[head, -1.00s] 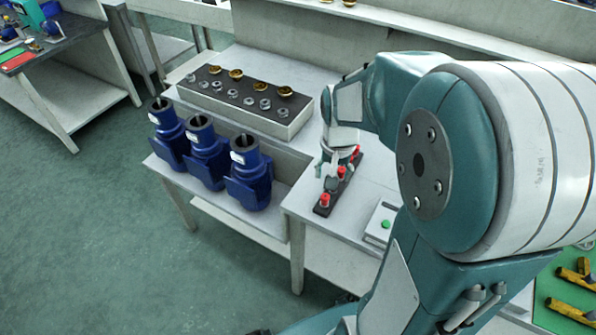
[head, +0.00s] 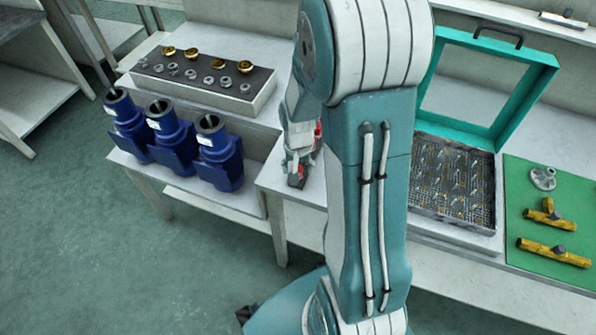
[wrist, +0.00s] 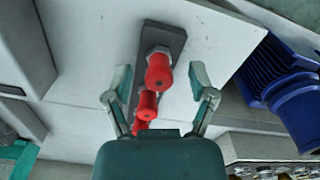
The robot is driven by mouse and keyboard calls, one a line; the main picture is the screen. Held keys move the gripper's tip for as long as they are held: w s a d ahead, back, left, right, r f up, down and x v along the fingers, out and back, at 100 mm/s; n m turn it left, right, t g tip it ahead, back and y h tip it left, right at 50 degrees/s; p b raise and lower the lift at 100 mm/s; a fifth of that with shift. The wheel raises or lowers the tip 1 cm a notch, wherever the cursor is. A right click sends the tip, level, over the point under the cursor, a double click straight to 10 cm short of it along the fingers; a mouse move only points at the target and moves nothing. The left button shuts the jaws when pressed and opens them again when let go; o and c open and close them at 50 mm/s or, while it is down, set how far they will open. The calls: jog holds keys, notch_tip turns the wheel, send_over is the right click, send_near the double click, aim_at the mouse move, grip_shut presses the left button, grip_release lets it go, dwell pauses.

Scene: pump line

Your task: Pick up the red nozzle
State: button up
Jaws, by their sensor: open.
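In the wrist view, a row of red nozzles stands on a dark strip (wrist: 166,34). The largest-looking red nozzle (wrist: 159,74) lies between my open fingertips, and nothing is clamped. A second red nozzle (wrist: 147,103) and a third red nozzle (wrist: 139,126) follow it towards my palm, the third partly hidden by the gripper body. My gripper (wrist: 160,84) has one finger on each side of the row, with visible gaps. In the head view, my gripper (head: 298,158) is over the strip, which is mostly hidden by my arm; bits of red show there.
Several blue pumps (head: 220,158) stand left of the strip. Behind them is a block (head: 262,100) with brass and metal fittings. Right of my arm are an open teal-lidded case (head: 500,140) and a green mat (head: 520,235) with brass parts.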

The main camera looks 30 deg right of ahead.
jog(key=shift+f, duration=0.45)
grip_shut()
jog(key=shift+r, duration=0.1)
